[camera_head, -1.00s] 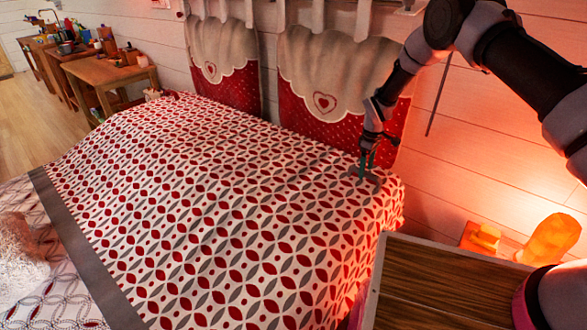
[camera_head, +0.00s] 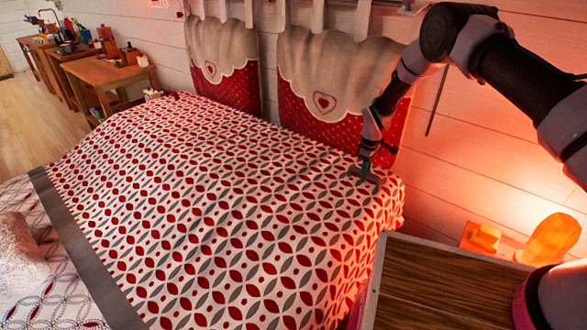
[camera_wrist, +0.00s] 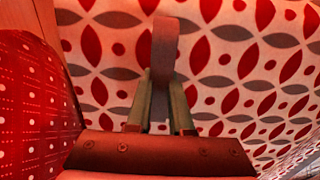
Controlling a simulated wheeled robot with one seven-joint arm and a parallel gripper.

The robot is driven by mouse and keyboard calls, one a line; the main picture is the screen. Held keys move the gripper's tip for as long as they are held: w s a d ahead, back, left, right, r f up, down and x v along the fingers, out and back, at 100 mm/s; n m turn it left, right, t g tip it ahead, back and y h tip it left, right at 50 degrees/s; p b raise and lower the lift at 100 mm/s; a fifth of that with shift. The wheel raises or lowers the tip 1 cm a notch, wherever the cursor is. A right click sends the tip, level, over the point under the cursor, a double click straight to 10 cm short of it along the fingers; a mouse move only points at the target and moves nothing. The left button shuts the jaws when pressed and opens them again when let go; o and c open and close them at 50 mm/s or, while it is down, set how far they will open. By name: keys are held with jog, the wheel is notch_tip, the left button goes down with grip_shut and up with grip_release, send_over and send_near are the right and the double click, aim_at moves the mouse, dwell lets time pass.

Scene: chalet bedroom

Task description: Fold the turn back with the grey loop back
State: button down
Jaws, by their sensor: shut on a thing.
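The turn back (camera_head: 215,205) is a white sheet with red and grey leaf shapes, spread across the bed with a grey band along its near-left edge. The grey loop (camera_head: 364,178) stands up near its far right corner, by the headboard side. In the wrist view the loop (camera_wrist: 164,45) rises between the two fingers. My gripper (camera_head: 366,162) is over that corner. In the wrist view my gripper (camera_wrist: 160,95) is shut on the loop, with the patterned cloth right beyond it. The loop's lower part is hidden between the fingers.
Red and cream cushions with a heart (camera_head: 325,103) hang behind the bed. A wooden bedside table (camera_head: 440,290) stands at the near right, with a glowing orange lamp (camera_head: 552,238) beyond it. A white fluffy thing (camera_head: 20,255) lies at the left. Wooden tables (camera_head: 105,72) stand far left.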

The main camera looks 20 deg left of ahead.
notch_tip(320, 180, up, 8)
jog(key=s+t, duration=0.1)
jog(key=s, duration=0.1)
jog(key=shift+s+a+r, duration=0.2)
jog(key=shift+a+r, duration=0.05)
jog(key=shift+a, duration=0.15)
jog(key=s+a+r+t+h, duration=0.1)
jog(key=s+r, duration=0.3)
jog(key=r, duration=0.3)
jog(key=shift+s+a+r+t, duration=0.15)
jog(key=shift+s+r+t, duration=0.05)
jog(key=shift+r+t, duration=0.1)
jog(key=s+a+r+t, duration=0.1)
jog(key=s+a+r, duration=0.1)
jog(key=s+r, duration=0.4)
jog(key=shift+r, duration=0.1)
